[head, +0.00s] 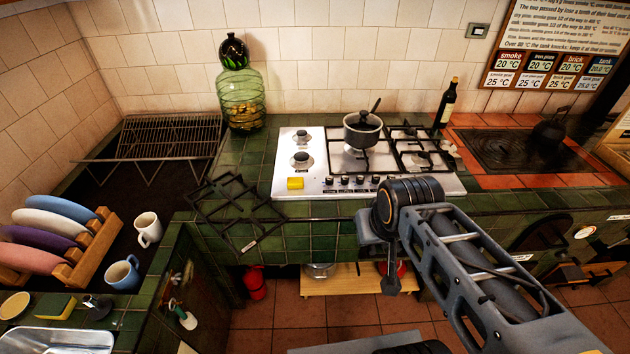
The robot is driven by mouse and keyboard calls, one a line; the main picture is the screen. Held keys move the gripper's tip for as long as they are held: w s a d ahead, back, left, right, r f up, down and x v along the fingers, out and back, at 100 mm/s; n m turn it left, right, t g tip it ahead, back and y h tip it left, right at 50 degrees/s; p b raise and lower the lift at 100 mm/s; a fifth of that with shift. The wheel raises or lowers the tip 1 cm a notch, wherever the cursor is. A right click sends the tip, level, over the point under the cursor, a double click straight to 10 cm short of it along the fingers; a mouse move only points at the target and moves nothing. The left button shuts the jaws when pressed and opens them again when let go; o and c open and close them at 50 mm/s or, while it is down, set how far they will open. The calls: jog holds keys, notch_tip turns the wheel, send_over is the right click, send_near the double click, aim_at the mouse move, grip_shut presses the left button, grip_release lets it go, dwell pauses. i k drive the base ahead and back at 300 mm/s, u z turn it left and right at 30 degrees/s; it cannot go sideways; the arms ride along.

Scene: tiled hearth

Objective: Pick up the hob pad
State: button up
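Nothing covers the pad.
A pot (362,131) stands on the hob. A loose black grate (236,212) lies left of the pad and overhangs the counter edge. A green glass jar (241,98) and a dark bottle (446,104) stand behind. Another sponge (55,307) lies by the sink (57,341).

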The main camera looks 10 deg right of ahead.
aim_at(293, 183)
jog(key=z, duration=0.15)
jog(key=i, duration=0.9)
jog(key=u, duration=1.1)
